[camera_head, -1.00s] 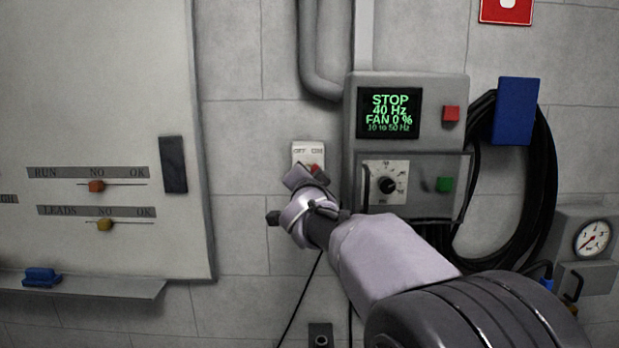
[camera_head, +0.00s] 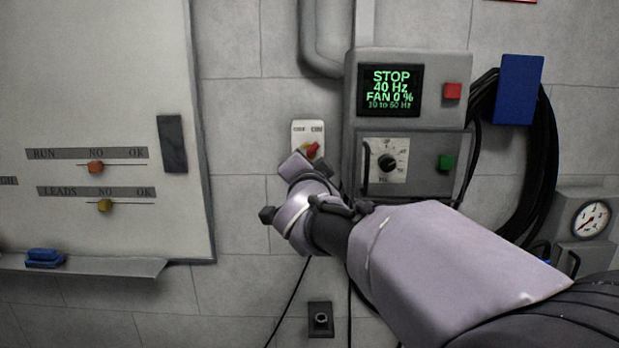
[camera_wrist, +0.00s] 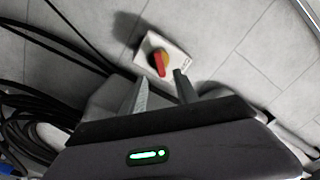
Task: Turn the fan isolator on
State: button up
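The fan isolator is a small white plate (camera_head: 301,131) on the block wall, with a red and yellow rotary knob (camera_head: 313,149). Two labels sit above the knob, too blurred to read surely. My gripper (camera_head: 300,163) is just below the knob in the head view, partly covering the plate's lower edge. In the wrist view the plate (camera_wrist: 178,60) and knob (camera_wrist: 158,62) lie beyond the fingertips. My gripper (camera_wrist: 162,86) is open there, its two fingers apart with nothing between them. The knob looks clear of the fingers.
Right of the isolator is a grey control box with a screen (camera_head: 390,90) reading STOP, 40 Hz, FAN 0 %. It carries a red button (camera_head: 452,90), a green button (camera_head: 445,162) and a black dial (camera_head: 388,162). Cables (camera_head: 545,180) hang farther right. A whiteboard (camera_head: 100,110) is left.

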jog(key=s, duration=0.9)
jog(key=shift+s+p, duration=0.25)
jog(key=shift+p, duration=0.1)
jog(key=s+d+f+n+g+b, duration=0.1)
jog(key=s+d+f+g, duration=0.2)
jog(key=s+f, duration=0.5)
jog(key=s+d+f+n+g+y+b, duration=0.1)
jog(key=s+d+f+g, duration=0.3)
jog(key=s+f, duration=0.5)
jog(key=s+d+f+n+g+y+b, duration=0.1)
jog(key=s+f+g, duration=0.4)
jog(key=s, duration=0.8)
notch_tip(320, 180, down, 4)
jog(key=shift+s+d+r+n, duration=0.2)
jog(key=shift+s+d+n, duration=0.2)
jog(key=shift+d+n, duration=0.65)
jog(key=shift+d, duration=0.1)
jog(key=shift+c, duration=0.5)
